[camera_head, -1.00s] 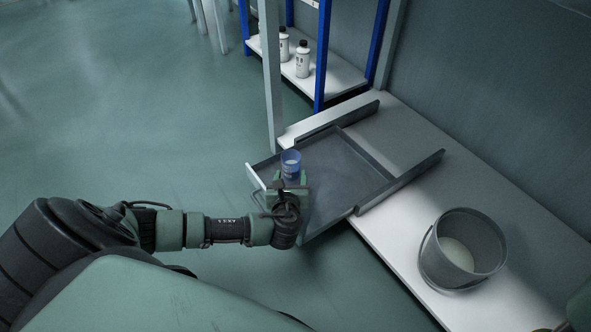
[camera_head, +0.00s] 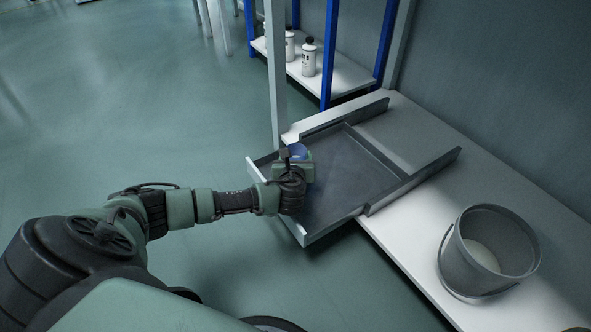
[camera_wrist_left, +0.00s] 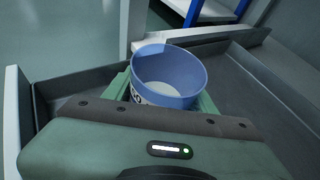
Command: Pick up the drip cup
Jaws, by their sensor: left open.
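My right gripper is not in view.
A grey bucket (camera_head: 462,265) with pale contents stands on the white shelf (camera_head: 420,130) at the right. White bottles (camera_head: 308,58) stand on a blue-posted rack behind. A grey post (camera_head: 275,80) rises beside the tray. Raised rails edge the tray. The floor at left is clear.

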